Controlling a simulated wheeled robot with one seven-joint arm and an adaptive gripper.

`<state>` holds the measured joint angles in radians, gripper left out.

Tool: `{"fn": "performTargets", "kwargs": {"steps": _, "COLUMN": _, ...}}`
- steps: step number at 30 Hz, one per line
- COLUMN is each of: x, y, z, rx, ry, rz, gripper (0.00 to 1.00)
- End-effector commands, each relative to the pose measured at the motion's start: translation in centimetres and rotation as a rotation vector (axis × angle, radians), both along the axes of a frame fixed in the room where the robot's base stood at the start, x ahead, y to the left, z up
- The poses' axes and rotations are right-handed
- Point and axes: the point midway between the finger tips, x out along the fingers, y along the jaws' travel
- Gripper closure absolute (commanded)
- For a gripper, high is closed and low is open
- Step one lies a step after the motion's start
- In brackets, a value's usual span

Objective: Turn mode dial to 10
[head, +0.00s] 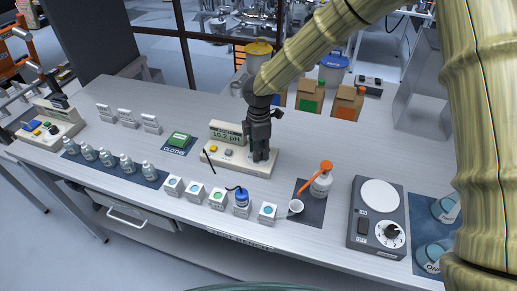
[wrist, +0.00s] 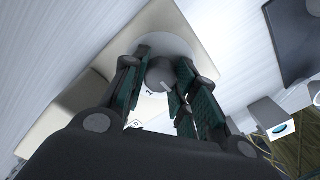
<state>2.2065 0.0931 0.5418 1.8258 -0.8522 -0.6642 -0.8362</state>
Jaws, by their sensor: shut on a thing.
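The cream meter (head: 222,160) stands mid-bench in the head view, with a raised display (head: 227,134) that appears to read 10.2 pH. My gripper (head: 260,155) points down onto the right end of the meter. In the wrist view, a round grey dial (wrist: 160,74) with a pale pointer line sits between the fingers of my gripper (wrist: 165,88), which is shut on it. A pale round plate (wrist: 187,45) lies around the dial. The fingers hide the dial in the head view, and its number marks are not readable.

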Motion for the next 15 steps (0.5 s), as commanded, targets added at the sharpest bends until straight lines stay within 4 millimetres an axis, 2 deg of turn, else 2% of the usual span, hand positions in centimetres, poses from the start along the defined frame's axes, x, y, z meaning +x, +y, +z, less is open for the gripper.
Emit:
{"fn": "performTargets", "kwargs": {"steps": 8, "x": 0.14, "y": 0.23, "z": 0.42, "rx": 0.004, "ry": -0.005, "rz": -0.012, "gripper": 0.95}}
{"fn": "performTargets", "kwargs": {"steps": 15, "x": 0.21, "y": 0.28, "z": 0.45, "rx": 0.004, "ry": -0.006, "rz": -0.105, "gripper": 0.95}}
